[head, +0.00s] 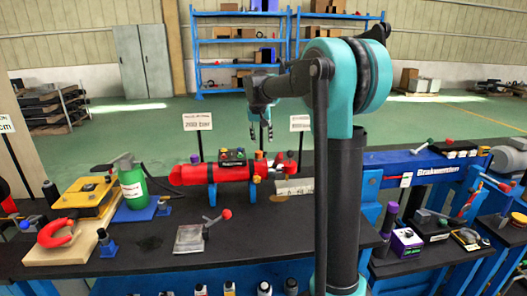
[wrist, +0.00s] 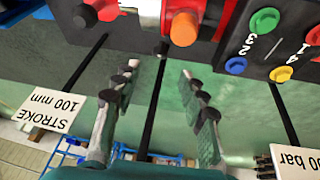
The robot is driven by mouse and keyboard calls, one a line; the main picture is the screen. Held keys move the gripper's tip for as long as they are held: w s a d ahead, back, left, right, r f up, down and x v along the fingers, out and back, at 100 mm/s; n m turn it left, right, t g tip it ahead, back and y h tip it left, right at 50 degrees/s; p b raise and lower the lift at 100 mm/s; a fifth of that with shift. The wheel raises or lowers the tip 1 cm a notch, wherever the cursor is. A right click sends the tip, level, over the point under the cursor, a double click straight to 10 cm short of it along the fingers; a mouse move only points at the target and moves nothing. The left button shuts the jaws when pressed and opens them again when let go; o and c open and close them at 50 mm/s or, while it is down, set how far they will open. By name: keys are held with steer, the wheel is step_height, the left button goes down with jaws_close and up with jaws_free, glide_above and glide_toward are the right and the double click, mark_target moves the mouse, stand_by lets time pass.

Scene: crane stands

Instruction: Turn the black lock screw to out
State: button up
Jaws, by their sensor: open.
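A red cylinder (head: 215,173) lies across the dark bench, with small coloured knobs along it. My gripper (head: 260,136) hangs above and behind its right part, fingers downward and apart. In the wrist view my gripper (wrist: 159,72) is open, with nothing between its fingers. A black round knob (wrist: 85,15) shows at the upper left beside a red knob, and an orange-red knob (wrist: 183,28) sits at top centre, ahead of the fingertips. Which black part is the lock screw I cannot tell for sure. No finger visibly touches a knob.
A control block (wrist: 268,45) with coloured buttons is at upper right of the wrist view. Signs on thin poles stand behind the cylinder, including the stroke sign (wrist: 52,108).

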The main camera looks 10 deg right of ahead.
mark_target(264, 154)
steer(key=x, duration=0.8)
steer(key=shift+f, duration=0.15)
steer(key=shift+c, duration=0.6)
jaws_close()
